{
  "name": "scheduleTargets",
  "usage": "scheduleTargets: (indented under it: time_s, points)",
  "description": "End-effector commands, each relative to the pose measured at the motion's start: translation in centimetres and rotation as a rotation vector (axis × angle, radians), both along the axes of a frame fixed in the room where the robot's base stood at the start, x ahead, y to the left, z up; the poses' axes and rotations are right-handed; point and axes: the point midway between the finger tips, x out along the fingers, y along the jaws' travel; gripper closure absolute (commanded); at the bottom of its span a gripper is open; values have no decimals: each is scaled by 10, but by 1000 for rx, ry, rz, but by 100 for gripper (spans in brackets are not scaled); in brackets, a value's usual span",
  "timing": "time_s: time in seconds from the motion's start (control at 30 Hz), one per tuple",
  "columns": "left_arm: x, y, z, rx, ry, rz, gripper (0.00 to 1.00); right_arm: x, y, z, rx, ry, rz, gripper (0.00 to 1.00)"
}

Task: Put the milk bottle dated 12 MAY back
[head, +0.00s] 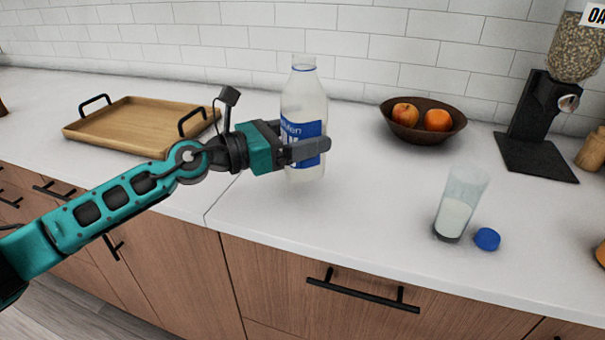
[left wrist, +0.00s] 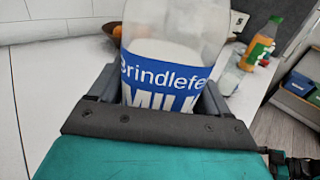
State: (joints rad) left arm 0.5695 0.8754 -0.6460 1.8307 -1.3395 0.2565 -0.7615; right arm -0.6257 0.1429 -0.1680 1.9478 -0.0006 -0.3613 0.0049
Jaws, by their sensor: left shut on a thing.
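A clear milk bottle (head: 304,105) with a blue label and no cap stands upright at the counter's middle; I cannot tell if its base touches the counter. My left gripper (head: 308,148) is shut around its lower half. In the left wrist view the bottle (left wrist: 165,75) fills the space between the fingers and its label reads "Brindlefe" and "MILK". No date shows on it. A blue cap (head: 487,239) lies on the counter at the right, beside a glass (head: 461,200) partly filled with milk. My right gripper is not in view.
A wooden tray (head: 125,124) with black handles sits at the left. A brown bowl (head: 388,124) of fruit and a black cereal dispenser (head: 538,125) stand at the back right. The counter front between bottle and glass is clear.

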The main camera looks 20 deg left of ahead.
Motion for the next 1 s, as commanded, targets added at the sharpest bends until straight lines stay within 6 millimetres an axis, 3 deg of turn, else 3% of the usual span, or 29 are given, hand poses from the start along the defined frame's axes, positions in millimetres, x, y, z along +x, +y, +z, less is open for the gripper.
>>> scheduleTargets:
  time_s: [0.4,0.83,0.87,1.0]
  points:
    - [0,0,-50,-3,1,0,53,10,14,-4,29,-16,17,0]
    - [0,0,-55,-1,-1,-1,53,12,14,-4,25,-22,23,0]
    - [0,0,-55,-1,-1,-1,21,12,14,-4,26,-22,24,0]
    - [0,0,-54,-1,-1,-1,8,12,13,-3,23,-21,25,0]
